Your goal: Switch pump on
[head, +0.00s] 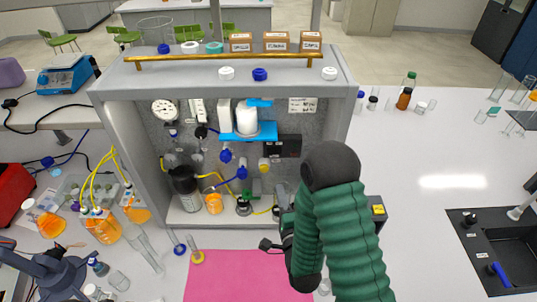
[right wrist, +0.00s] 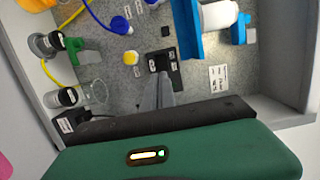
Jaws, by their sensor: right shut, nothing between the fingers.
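The membrane rig is a grey open-fronted cabinet (head: 102,92). A black box with small labels (head: 283,146) is mounted on its speckled back panel, right of centre; it also shows in the right wrist view (right wrist: 161,62). I cannot tell for sure which part is the pump switch. My right gripper (right wrist: 164,80) is shut and empty, its fingertips pointing at the black box's lower edge in the right wrist view. I cannot tell whether they touch. In the head view my green right arm hides the fingers. My left gripper is not in view.
A blue bracket (head: 262,137) holds a white cylinder on the panel. A dark bottle (head: 185,188) and an orange-filled jar (head: 214,204) stand on the cabinet floor. A pink mat (head: 240,276) lies in front. Glassware crowds the left; the white bench at right is largely clear.

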